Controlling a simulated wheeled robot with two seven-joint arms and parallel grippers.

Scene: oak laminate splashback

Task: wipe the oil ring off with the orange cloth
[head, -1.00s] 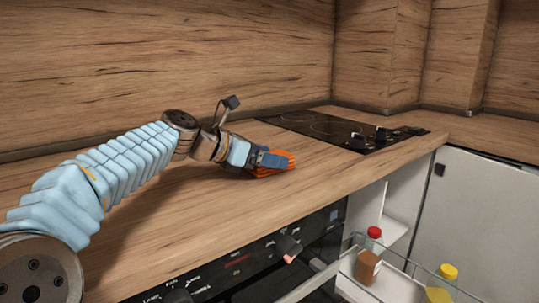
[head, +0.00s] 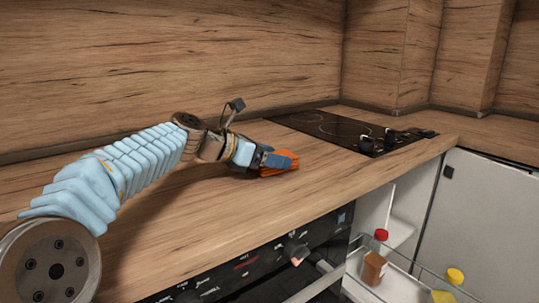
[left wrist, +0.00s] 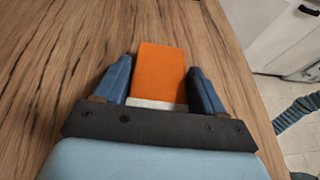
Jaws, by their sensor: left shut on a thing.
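The orange cloth (head: 281,163) is a folded pad at the wooden worktop, in front of the hob. My left gripper (head: 270,160) is shut on it, and the cloth sticks out beyond the blue fingers. In the left wrist view the cloth (left wrist: 161,72) lies between the two fingers of my left gripper (left wrist: 160,82), with a pale strip at its near edge. I cannot tell from these views how firmly the cloth touches the wood. No oil ring can be made out on the visible wood. My right gripper is not in view.
A black hob (head: 335,130) with knobs is set in the worktop (head: 215,215) behind the cloth. A wooden splashback closes the rear.

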